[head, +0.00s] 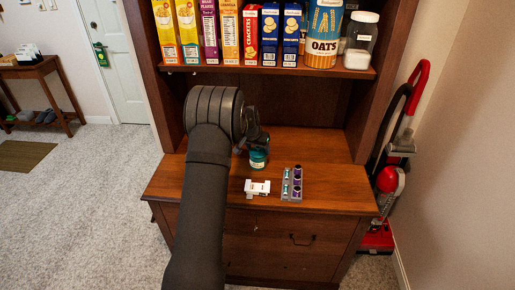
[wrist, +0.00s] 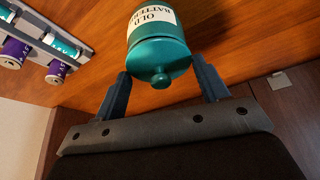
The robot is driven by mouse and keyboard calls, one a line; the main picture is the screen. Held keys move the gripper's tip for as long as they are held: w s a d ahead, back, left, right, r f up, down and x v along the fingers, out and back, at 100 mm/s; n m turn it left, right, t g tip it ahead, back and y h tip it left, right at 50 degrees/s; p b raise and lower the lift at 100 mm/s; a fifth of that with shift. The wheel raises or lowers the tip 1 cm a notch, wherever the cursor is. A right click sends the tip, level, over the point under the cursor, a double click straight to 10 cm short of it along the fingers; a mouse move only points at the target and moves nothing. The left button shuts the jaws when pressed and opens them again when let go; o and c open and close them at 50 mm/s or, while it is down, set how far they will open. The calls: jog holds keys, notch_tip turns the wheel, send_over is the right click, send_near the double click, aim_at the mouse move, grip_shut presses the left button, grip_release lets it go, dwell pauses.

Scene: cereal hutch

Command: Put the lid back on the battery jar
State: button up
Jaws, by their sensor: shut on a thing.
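The battery jar (head: 258,160) stands on the wooden counter, just under my gripper (head: 257,142). In the wrist view its white label (wrist: 152,22) reads "OLD BATTER…", with the rest cut off. The teal lid (wrist: 160,60), with a round knob, is at the jar's mouth. My gripper (wrist: 160,78) is shut on the lid, with one finger on each side of it. The lid looks in line with the jar, but I cannot tell if it is fully seated.
A grey battery holder (head: 291,184) with several purple and teal batteries lies right of the jar. A white device (head: 257,187) lies in front of the jar. A shelf (head: 270,71) with cereal boxes and jars overhangs the counter (head: 335,190), whose right side is clear.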

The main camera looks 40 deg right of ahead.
dwell(0.4)
jog(key=o, duration=1.2)
jog(key=shift+o, duration=0.2)
jog(key=shift+r, duration=3.5)
jog(key=shift+c, duration=0.2)
grip_shut()
jog(key=shift+f, duration=0.2)
